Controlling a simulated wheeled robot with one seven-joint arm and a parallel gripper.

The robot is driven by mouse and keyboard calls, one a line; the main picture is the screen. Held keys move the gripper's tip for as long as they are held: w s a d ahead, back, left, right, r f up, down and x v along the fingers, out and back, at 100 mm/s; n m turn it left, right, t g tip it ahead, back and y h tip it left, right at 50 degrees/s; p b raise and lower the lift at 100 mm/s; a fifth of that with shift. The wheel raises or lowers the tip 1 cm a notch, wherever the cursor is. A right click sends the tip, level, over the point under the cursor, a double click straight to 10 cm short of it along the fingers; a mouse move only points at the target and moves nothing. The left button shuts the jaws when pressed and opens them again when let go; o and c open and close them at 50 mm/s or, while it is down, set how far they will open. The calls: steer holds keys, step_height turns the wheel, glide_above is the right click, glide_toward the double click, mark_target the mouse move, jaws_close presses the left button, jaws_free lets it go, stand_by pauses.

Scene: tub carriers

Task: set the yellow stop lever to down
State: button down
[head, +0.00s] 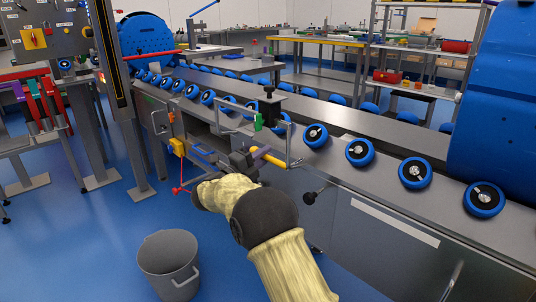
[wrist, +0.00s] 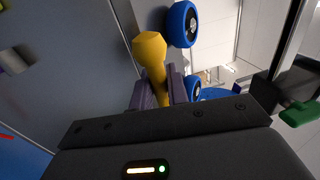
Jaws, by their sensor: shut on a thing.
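The yellow stop lever (wrist: 150,50) runs between the two dark purple-grey fingers of my gripper (wrist: 156,88) in the wrist view, its wider rounded end sticking out beyond them. My gripper is shut on it. In the head view, my gripper (head: 245,160) is at the front side of the conveyor, and part of the yellow lever (head: 262,152) shows beside the fingers. The lever's mount is hidden by my gripper, and I cannot tell clearly whether the lever is up or down.
Blue-rimmed wheels (head: 360,152) line the conveyor's edge. A metal bracket with a green handle (head: 258,123) stands just above my gripper. A yellow box (head: 178,146) and a red lever (head: 179,190) are to the left. A grey bucket (head: 168,262) stands on the open blue floor.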

steer(key=c, duration=1.4)
jaws_free()
steer(key=shift+s+d+r, duration=0.1)
steer(key=shift+d+r, duration=0.05)
steer(key=shift+r, duration=0.2)
steer(key=shift+f, duration=0.1)
steer(key=shift+s+a, duration=0.15)
steer(key=shift+a, duration=0.15)
steer(key=p+v, duration=0.5)
steer(key=v, duration=1.1)
steer(key=shift+s+a, duration=0.25)
steer(key=shift+s, duration=0.05)
